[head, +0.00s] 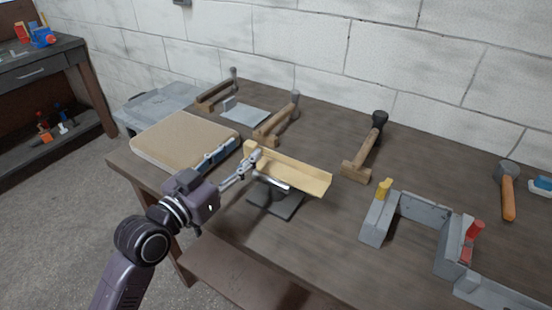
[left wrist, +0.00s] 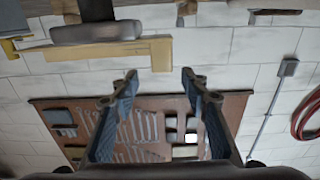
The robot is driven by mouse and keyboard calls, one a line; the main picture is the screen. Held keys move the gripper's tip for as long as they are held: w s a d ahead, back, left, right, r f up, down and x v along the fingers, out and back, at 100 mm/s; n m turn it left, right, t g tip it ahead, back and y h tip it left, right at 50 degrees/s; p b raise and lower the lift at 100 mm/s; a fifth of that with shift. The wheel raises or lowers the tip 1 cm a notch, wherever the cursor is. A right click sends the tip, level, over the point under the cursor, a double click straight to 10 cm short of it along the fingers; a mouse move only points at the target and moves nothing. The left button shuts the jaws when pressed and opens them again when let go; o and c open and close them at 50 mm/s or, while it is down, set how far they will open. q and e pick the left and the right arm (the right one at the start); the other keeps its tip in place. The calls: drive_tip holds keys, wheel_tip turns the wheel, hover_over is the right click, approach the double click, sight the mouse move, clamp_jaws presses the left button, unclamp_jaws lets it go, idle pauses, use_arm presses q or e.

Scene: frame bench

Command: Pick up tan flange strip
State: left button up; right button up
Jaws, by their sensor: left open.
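The tan flange strip (head: 295,172) lies across a dark stand (head: 275,199) on the bench, its raised end flange at the left. In the left wrist view the strip (left wrist: 95,51) runs across the upper left, its squared end between the lines of my two fingers and just beyond their tips. My left gripper (head: 248,149) is open with nothing between its fingers, close to the strip's left end. It also shows in the left wrist view (left wrist: 159,77). I cannot tell whether a fingertip touches the strip. My right gripper is in neither view.
A tan padded board (head: 180,138) lies left of the gripper. Wooden clamp-like pieces (head: 365,150) stand behind the strip. A grey bracket frame (head: 425,207) stands to the right, and a mallet (head: 507,190) lies farther right. Bare bench lies between.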

sight(247, 146)
use_arm(q)
drive_tip(key=shift+p+x, duration=0.35)
drive_tip(key=shift+x, duration=2.05)
drive_tip(key=shift+w+f, duration=0.2)
drive_tip(key=shift+w, duration=0.1)
clamp_jaws()
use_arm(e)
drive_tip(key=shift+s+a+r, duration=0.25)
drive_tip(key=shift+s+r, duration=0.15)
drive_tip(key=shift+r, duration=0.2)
